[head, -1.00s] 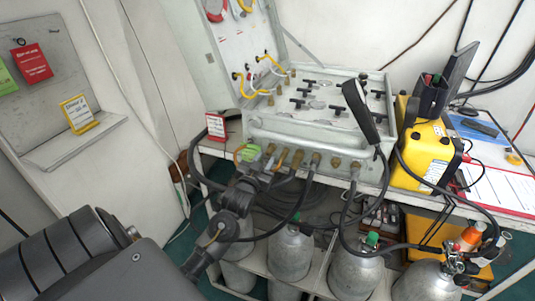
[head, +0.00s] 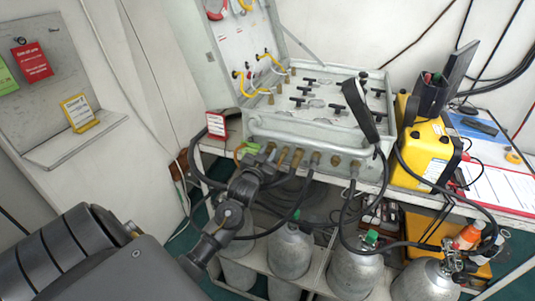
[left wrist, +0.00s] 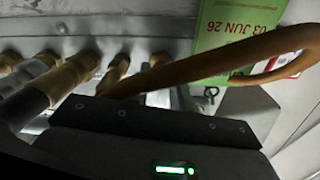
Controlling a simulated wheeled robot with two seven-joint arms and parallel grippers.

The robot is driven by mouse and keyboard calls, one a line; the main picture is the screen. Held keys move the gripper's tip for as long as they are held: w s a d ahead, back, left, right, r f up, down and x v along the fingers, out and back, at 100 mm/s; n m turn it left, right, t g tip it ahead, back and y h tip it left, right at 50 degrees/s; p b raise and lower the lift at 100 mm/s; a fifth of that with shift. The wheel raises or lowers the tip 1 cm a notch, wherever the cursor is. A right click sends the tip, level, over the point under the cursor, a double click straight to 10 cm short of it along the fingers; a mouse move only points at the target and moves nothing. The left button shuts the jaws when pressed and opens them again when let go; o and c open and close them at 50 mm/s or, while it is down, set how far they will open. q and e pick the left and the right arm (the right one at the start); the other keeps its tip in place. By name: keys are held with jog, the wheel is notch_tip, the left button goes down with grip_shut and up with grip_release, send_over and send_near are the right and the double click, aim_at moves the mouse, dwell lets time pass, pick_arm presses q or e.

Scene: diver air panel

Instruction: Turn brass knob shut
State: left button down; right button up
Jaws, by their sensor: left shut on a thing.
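The grey air panel case (head: 300,130) stands open on the bench, with a row of brass fittings (head: 296,158) along its front. My left gripper (head: 258,170) is at the left end of this row, its jaws shut on what seems to be the brass knob. The grip itself is hidden behind the gripper body. In the left wrist view the dark gripper edge (left wrist: 160,122) lies close against the row, with several brass fittings (left wrist: 75,70) beyond it. My right gripper is not in view.
An orange-brown loop (left wrist: 220,65) and a green tag (left wrist: 225,35) hang close to my gripper. Black hoses (head: 310,190) run from the front fittings. Grey cylinders (head: 290,252) stand below the bench. A yellow box (head: 425,150) stands right of the case.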

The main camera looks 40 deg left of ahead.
pick_arm(q)
jog(key=m+p, duration=0.2)
jog(key=m, duration=0.1)
jog(key=shift+r+p, duration=0.15)
jog(key=shift+p, duration=0.15)
jog(key=m+p, duration=0.2)
jog(key=m, duration=0.2)
jog(key=m+p, duration=0.3)
jog(key=m, duration=0.1)
jog(key=shift+d+m+p, duration=0.1)
jog(key=shift+m+p, duration=0.45)
jog(key=shift+m, duration=0.75)
jog(key=shift+f, duration=0.2)
jog(key=c, duration=1.5)
grip_release()
